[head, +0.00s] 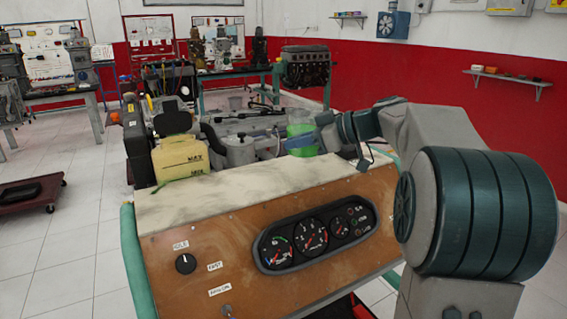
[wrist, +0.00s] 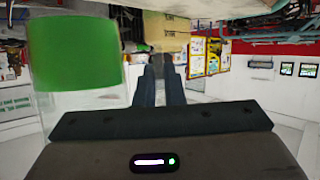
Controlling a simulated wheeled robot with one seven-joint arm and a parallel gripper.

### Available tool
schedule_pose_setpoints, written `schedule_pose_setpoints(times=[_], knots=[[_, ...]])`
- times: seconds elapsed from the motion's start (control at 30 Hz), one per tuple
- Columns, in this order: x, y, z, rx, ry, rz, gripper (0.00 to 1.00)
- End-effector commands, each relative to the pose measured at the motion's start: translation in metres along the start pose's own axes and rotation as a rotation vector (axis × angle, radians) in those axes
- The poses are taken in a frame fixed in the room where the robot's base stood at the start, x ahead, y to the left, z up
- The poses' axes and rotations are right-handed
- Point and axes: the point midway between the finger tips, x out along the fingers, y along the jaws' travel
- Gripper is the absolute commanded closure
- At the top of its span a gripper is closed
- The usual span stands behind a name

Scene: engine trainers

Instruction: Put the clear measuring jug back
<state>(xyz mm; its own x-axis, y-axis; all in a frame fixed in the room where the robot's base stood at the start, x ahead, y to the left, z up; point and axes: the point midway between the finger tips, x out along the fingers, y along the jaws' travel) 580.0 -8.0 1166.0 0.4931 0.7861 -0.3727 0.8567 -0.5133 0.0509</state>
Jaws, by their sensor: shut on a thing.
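The clear measuring jug (head: 300,129) holds green liquid and shows beyond the front panel of the engine trainer in the head view. It fills the left of the upside-down wrist view (wrist: 75,52), with a clear band beyond the green. My gripper (head: 291,144) is at the jug in the head view. In the wrist view, its fingers (wrist: 159,68) are close together, just beside the jug. It is shut on the jug; the exact spot gripped is not clear. The jug looks about upright.
A yellow tank (head: 182,157) marked MAX and MIN stands left on the engine trainer. A grey-white reservoir (head: 239,150) stands between it and the jug. The brown gauge panel (head: 230,255) rises in front. Clear floor (head: 65,235) lies to the left.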

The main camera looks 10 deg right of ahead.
Motion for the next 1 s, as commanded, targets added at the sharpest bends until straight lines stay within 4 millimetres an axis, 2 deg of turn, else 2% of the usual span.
schedule_pose_setpoints(times=[0.1, 0.23, 0.37, 0.6, 1.0], knots=[[0.024, -0.001, 0.002, -0.001, 0.001, -0.003, 1.00], [0.038, 0.000, 0.005, -0.001, 0.001, 0.001, 1.00], [0.044, 0.000, 0.010, 0.000, 0.001, 0.001, 1.00], [0.055, -0.002, 0.039, 0.001, 0.001, 0.001, 1.00], [0.057, -0.002, 0.045, -0.002, 0.001, 0.002, 1.00]])
